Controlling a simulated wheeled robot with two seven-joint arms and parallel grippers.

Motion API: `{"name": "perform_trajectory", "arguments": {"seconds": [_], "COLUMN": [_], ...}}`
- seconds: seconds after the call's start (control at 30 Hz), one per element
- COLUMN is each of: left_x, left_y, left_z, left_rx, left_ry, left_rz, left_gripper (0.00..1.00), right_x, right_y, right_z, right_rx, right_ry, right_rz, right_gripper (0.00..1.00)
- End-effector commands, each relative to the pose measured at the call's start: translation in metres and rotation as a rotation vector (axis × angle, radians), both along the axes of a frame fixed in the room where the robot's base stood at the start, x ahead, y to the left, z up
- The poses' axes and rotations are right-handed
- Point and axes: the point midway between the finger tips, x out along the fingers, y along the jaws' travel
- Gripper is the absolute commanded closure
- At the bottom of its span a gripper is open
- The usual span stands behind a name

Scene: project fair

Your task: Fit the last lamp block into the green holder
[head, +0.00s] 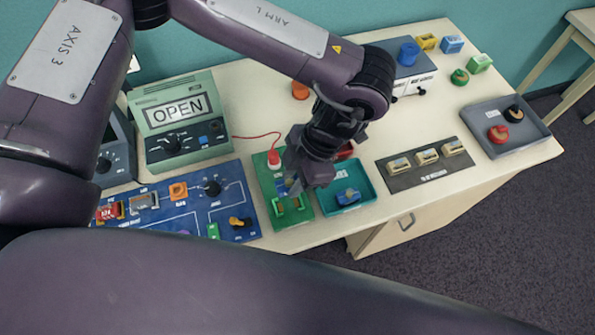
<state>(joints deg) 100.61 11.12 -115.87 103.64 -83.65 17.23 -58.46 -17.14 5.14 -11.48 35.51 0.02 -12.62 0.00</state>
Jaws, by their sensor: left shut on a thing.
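The green holder (292,206) sits at the front end of a green board (268,180) near the table's front edge. My left gripper (293,187) comes down from above, pointing at the holder. It is shut on a small block, most likely the lamp block, which the fingers and wrist mostly hide. I cannot tell whether the block touches the holder. A red piece (273,159) with a red wire stands at the board's back end. My right gripper is not in view.
A teal tray (369,188) with a blue piece stands right of the board. A blue panel (160,205) lies left of it, below a green OPEN display (180,118). A dark mat (440,176) with 3 blocks and a grey tray (535,131) lie farther right.

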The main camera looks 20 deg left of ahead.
Motion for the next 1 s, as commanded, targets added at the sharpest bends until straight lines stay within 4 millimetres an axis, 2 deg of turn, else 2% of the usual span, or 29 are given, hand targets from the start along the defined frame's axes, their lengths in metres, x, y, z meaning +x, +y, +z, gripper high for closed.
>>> {"name": "perform_trajectory", "arguments": {"seconds": [0.37,0.8,1.0], "left_x": [0.0,0.0,0.0], "left_y": [0.0,0.0,0.0], "left_z": [-0.024,-0.067,-0.075], "left_rx": [0.0,0.001,0.0], "left_ry": [0.0,-0.001,0.0], "left_rz": [0.001,0.0,0.0], "left_gripper": [0.96,0.96,0.96], "right_x": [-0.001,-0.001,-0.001], "right_y": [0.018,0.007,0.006], "right_z": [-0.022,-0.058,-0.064], "right_rx": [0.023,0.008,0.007], "right_ry": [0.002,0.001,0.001], "right_rz": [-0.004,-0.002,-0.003], "right_gripper": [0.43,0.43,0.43]}}
